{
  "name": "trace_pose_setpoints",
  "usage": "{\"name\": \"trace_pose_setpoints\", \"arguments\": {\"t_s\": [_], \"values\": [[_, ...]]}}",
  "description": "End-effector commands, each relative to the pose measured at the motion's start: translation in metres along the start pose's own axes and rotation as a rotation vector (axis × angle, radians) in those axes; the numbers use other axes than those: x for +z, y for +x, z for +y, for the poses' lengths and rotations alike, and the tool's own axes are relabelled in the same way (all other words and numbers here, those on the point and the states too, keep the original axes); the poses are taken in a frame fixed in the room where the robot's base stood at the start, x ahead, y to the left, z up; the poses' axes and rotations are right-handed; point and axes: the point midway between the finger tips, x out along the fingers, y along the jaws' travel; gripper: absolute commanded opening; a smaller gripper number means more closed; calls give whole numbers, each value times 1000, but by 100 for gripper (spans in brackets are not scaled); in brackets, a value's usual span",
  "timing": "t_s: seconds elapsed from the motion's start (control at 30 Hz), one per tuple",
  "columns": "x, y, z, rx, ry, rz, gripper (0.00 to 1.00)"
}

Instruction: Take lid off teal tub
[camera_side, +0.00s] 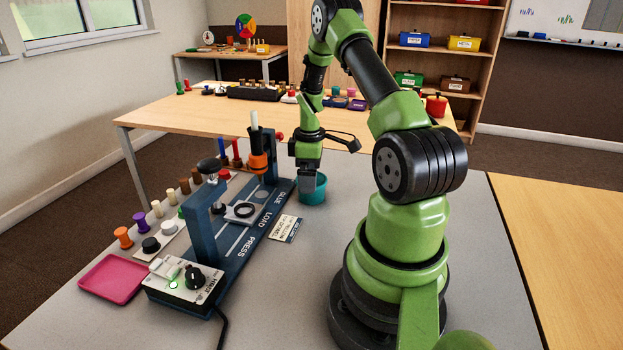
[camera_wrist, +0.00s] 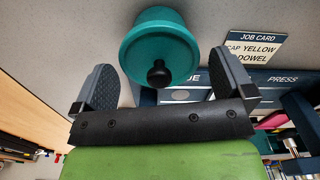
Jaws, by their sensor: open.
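The teal tub (camera_side: 313,190) stands on the grey table, right of the blue press rig. In the wrist view the teal tub (camera_wrist: 160,19) shows with its teal lid (camera_wrist: 160,52) on top, and a black round knob (camera_wrist: 159,73) in the lid's middle. My gripper (camera_side: 308,176) is above the tub in the side view and hides the lid there. In the wrist view my gripper (camera_wrist: 165,86) has its two grey fingers spread wide, left and right of the knob. I see no contact with the knob.
The blue rig (camera_side: 235,235) marked GLUE, LOAD and PRESS stands left of the tub. Several coloured pegs and caps stand along the rig's left side. A pink tray (camera_side: 113,279) is at the front left.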

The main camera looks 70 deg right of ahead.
Motion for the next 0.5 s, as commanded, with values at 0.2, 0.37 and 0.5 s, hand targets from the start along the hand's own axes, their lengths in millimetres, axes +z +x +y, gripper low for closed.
{"name": "trace_pose_setpoints", "arguments": {"t_s": [0.2, 0.37, 0.5], "values": [[0, 0, 0, 0, 1, 0, 95], [0, 0, 0, 0, 1, 0, 59], [0, 0, 0, 0, 1, 0, 59]]}}
